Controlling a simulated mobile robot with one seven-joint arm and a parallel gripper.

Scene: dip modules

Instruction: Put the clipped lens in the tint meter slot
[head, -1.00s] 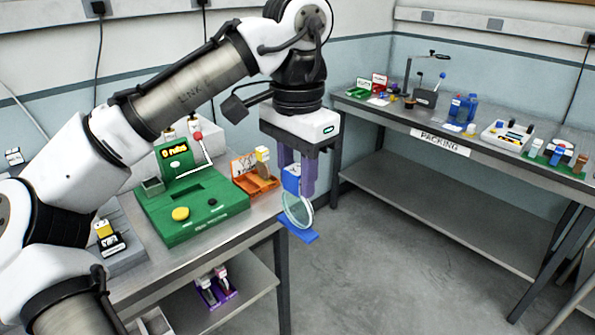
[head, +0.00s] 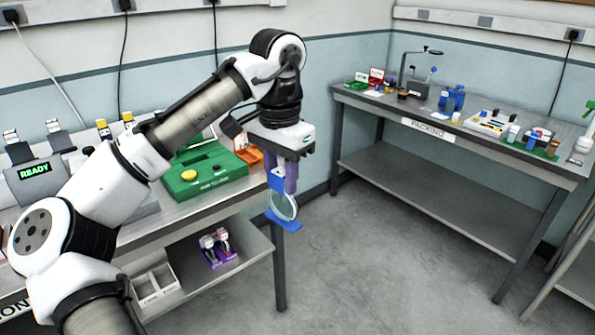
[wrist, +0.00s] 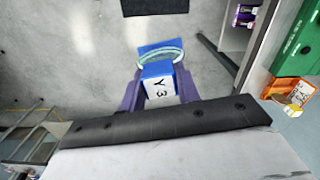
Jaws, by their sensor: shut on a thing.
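My gripper (head: 284,180) is shut on the blue clip of the clipped lens and holds it in the air off the right end of the left bench. The round clear lens (head: 283,206) hangs below the clip, with a flat blue piece at its lower edge. In the wrist view the clip (wrist: 159,84) sits between the purple fingers and its label reads Y3. A grey device on the left bench has a screen reading READY (head: 35,171); I cannot tell whether it is the tint meter, and no slot on it shows clearly.
A green station (head: 205,185) with a yellow button and an orange tray (head: 250,155) stand on the left bench. The packing bench (head: 480,125) is at the back right. Open floor lies between.

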